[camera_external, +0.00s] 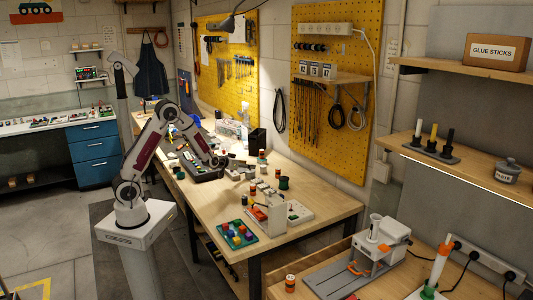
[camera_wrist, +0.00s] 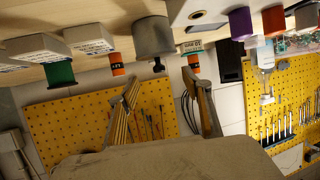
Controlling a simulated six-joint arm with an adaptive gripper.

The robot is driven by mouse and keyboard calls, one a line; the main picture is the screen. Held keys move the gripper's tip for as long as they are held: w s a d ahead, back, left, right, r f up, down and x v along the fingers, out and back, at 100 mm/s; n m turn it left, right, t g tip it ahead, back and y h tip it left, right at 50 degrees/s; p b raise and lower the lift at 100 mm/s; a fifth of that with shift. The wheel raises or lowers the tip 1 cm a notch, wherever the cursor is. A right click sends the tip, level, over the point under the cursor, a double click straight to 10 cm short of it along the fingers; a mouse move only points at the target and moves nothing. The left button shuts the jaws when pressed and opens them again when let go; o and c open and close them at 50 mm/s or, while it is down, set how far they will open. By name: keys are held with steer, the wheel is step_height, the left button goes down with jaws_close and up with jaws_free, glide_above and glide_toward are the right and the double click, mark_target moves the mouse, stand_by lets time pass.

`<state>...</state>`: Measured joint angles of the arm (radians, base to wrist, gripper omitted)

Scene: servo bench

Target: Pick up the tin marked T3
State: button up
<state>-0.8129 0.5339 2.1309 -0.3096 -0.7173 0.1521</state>
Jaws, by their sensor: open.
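Two small orange tins with dark ends show in the wrist view, one at left (camera_wrist: 116,64) and one at right (camera_wrist: 194,62). Their markings are too small to read, so I cannot tell which is T3. In the external view, orange tins stand on the long bench (camera_external: 262,157), near its middle (camera_external: 253,189), and on the nearer bench at the lower right (camera_external: 290,283). My gripper (camera_wrist: 166,92) is open, with its two fingers apart and nothing seen between them. The wrist picture is turned over, with the bench at the top.
White labelled boxes (camera_wrist: 88,38), a green object (camera_wrist: 60,74) and a grey rounded object (camera_wrist: 153,38) are near the tins. A tray of coloured blocks (camera_external: 222,244) lies at the bench front. A yellow pegboard (camera_external: 340,25) rises behind the bench.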

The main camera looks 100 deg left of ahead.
mark_target(261, 167)
steer(key=shift+x, duration=3.4)
steer(key=shift+w+a+f, duration=0.8)
steer(key=shift+w+a, duration=0.1)
steer(key=shift+x, duration=1.15)
steer(key=c, duration=1.2)
